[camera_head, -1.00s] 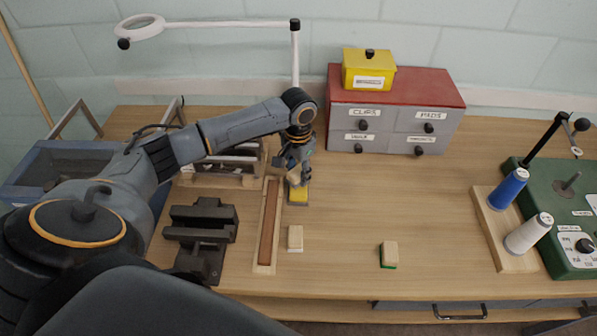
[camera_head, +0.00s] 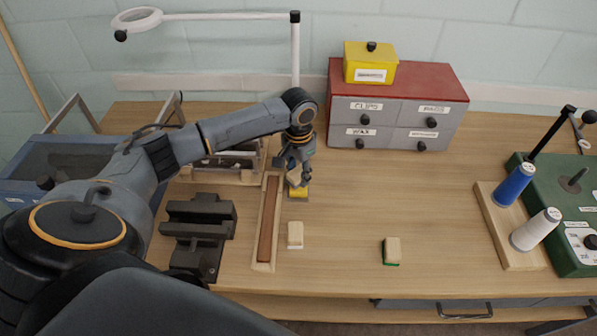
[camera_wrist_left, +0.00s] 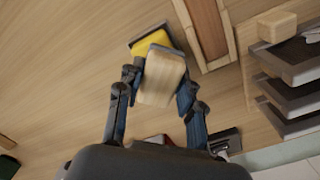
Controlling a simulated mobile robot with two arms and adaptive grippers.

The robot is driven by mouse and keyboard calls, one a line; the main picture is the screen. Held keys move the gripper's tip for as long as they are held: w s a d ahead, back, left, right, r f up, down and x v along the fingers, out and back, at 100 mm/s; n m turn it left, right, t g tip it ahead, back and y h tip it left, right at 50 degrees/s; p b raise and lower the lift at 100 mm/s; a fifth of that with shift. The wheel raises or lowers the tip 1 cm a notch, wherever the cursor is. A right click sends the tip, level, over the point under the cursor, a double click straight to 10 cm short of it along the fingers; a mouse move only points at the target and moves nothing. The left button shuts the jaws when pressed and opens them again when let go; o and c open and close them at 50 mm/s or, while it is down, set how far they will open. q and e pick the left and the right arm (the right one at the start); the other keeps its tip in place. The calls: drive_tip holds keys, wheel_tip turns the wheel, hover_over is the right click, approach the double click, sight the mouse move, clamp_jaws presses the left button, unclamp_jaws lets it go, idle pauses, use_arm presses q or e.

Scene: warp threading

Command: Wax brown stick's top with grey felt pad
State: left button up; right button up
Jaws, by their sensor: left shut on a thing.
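The brown stick (camera_head: 269,220) lies lengthwise in a shallow light-wood holder. My left gripper (camera_head: 298,179) is shut on a pale wooden block (camera_head: 293,177), which also shows between its fingers in the left wrist view (camera_wrist_left: 160,80). A yellow cake (camera_head: 298,192) in a dark shallow tray (camera_wrist_left: 134,44) lies just right of the stick's holder. The held block is over the cake and hides part of it; I cannot tell whether they touch. My right gripper is out of view.
A white-based block (camera_head: 295,235) and a green-based block (camera_head: 391,251) stand on the table. A dark vise (camera_head: 200,230) is left of the stick. A drawer cabinet (camera_head: 398,105) stands at the back; spools (camera_head: 535,229) are right.

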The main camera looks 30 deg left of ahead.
sight(299, 171)
use_arm(q)
drive_tip(key=shift+f, duration=0.4)
drive_tip(key=shift+f, duration=0.1)
idle(0.6)
idle(1.0)
drive_tip(key=shift+p, duration=0.45)
idle(0.4)
drive_tip(key=shift+s+f, duration=0.1)
idle(0.4)
wheel_tip(299, 171, up, 7)
drive_tip(key=p, duration=0.8)
idle(0.4)
idle(0.4)
